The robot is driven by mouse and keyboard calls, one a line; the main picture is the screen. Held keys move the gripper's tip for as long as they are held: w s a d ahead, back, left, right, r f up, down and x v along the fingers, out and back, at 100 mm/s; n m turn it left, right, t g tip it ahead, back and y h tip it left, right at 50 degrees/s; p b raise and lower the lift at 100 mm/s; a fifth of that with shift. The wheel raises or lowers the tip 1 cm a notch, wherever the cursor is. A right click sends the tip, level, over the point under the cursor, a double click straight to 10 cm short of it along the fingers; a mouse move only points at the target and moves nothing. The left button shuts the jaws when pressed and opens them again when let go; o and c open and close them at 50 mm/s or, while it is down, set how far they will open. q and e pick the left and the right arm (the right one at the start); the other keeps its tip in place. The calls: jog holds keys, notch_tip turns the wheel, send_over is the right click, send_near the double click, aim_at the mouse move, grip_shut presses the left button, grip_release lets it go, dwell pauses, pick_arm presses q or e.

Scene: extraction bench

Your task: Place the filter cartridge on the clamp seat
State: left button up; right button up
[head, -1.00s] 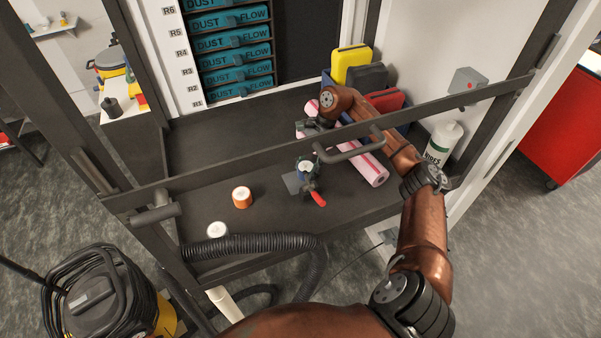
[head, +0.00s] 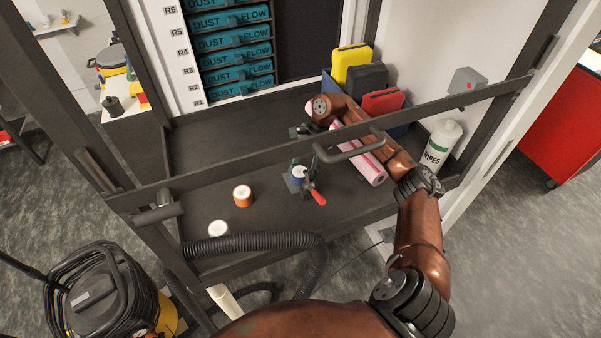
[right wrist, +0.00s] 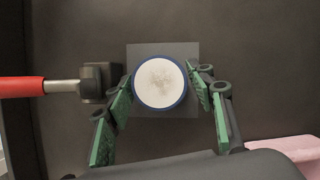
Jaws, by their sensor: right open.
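A white-topped filter cartridge with a blue rim (head: 298,175) stands on the clamp's grey square plate; it also shows in the right wrist view (right wrist: 160,82). The plate, the clamp seat (right wrist: 182,50), reaches out past it on several sides. The clamp's red handle (head: 318,197) sticks out at the right, and at the left in the wrist view (right wrist: 22,87). My right gripper (head: 299,163) is over the cartridge, partly hidden by the crossbar. Its green-padded fingers (right wrist: 164,90) are open, one on each side of the cartridge. My left gripper is not in view.
An orange cartridge (head: 243,197) and a white one (head: 218,229) stand on the bench at the left. The dark crossbar (head: 240,171) spans the front. A black hose (head: 250,243) lies along the near edge.

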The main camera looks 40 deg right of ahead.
jog(key=shift+r, duration=0.25)
jog(key=b+v, duration=0.1)
jog(key=v, duration=1)
jog(key=shift+d+r, duration=0.25)
jog(key=shift+r, duration=0.1)
